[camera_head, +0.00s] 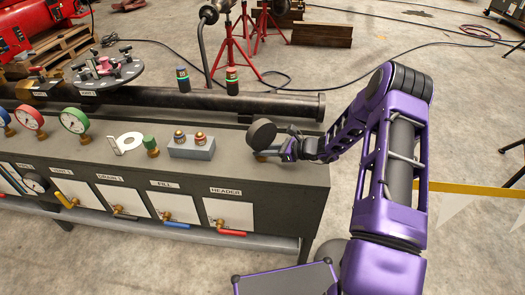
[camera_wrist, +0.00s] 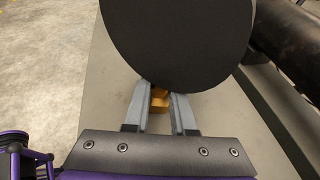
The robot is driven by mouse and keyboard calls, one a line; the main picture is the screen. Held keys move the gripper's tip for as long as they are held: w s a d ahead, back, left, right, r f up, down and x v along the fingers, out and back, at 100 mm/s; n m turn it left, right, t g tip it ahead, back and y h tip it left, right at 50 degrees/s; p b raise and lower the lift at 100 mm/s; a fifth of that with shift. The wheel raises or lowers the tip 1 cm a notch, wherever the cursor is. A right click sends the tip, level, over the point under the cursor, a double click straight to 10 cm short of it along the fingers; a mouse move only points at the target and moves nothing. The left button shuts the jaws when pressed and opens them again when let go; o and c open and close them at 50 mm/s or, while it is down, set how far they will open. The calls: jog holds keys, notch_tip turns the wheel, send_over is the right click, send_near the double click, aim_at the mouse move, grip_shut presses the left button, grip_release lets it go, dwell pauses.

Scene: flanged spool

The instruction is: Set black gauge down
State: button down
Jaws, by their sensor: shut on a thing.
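The black gauge (camera_head: 261,134) is at the right end of the bench top, its round back toward my arm. In the wrist view the gauge (camera_wrist: 178,40) is a large dark disc filling the upper middle. My gripper (camera_head: 283,151) is shut on the gauge's brass stem, low on it. The wrist view shows the two grey fingers (camera_wrist: 160,108) on either side of the brass stem (camera_wrist: 159,98), just under the disc. The gauge stands roughly upright. Whether the stem touches the bench top is hidden.
The bench top (camera_head: 226,172) is bare around the gauge. A grey block (camera_head: 191,148) with two small fittings and a green-capped fitting (camera_head: 151,146) stand to the left. A dark flanged pipe (camera_head: 270,105) runs behind. The bench's right end is close by.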

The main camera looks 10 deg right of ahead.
jog(key=shift+f, duration=0.2)
jog(key=c, duration=0.7)
grip_release()
jog(key=shift+c, duration=0.2)
jog(key=shift+r, duration=0.15)
jog(key=shift+s+d+r, duration=0.1)
jog(key=shift+d+r, duration=0.05)
jog(key=shift+d, duration=0.05)
jog(key=p+v, duration=0.1)
jog(key=v, duration=1)
jog(key=shift+s+d+r, duration=0.1)
jog(key=shift+s+d, duration=0.05)
jog(key=shift+d, duration=0.1)
